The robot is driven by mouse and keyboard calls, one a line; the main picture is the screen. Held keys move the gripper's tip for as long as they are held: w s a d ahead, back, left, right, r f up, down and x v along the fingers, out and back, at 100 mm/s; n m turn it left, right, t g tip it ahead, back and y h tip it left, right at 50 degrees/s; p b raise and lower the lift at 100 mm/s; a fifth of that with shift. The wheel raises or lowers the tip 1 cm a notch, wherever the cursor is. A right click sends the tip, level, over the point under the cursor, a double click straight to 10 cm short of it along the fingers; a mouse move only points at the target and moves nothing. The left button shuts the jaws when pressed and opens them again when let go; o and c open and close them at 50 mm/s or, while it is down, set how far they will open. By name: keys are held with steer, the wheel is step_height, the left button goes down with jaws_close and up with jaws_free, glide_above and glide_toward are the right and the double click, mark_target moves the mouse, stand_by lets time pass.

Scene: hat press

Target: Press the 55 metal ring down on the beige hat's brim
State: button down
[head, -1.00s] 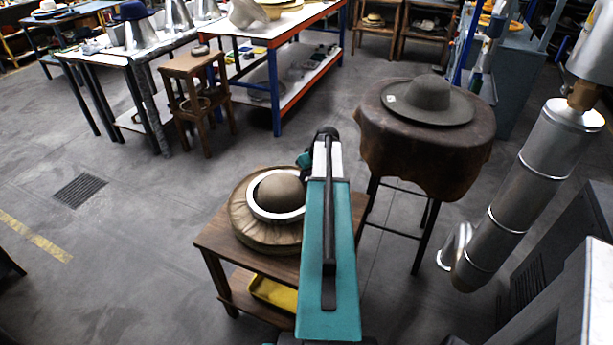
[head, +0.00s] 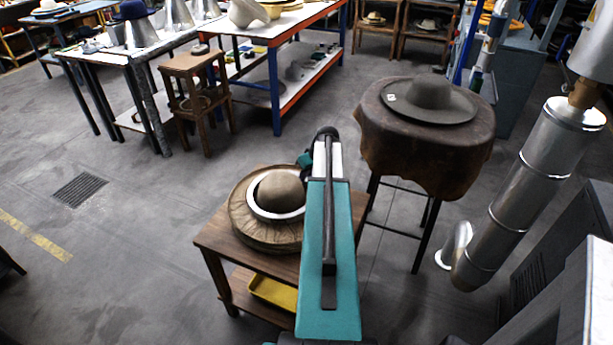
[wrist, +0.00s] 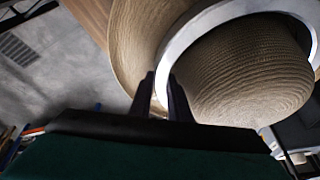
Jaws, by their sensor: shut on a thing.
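The beige hat sits on the small wooden table, its brim (head: 243,226) spread out and its rounded crown (head: 281,193) upward; the crown also shows in the wrist view (wrist: 245,75). The pale metal ring (head: 254,202) is around the crown, close to the brim. In the wrist view the ring (wrist: 192,32) crosses above the brim, and I cannot tell whether it touches all round. My gripper (wrist: 162,85) is shut on the near part of the ring, its two dark fingers beside the crown. In the head view my teal arm hides the gripper and the ring's right side.
The wooden table (head: 214,240) has a yellow tray (head: 272,291) on its lower shelf. A dark grey hat (head: 432,97) lies on a cloth-covered stand to the right. A metal duct (head: 520,185) stands farther right. Open floor lies to the left.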

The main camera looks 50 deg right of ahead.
steer(key=shift+s+a+f, duration=0.1)
steer(key=shift+a+f, duration=0.05)
steer(key=shift+f, duration=0.35)
stand_by(3.2)
steer(key=shift+r, duration=0.9)
stand_by(2.6)
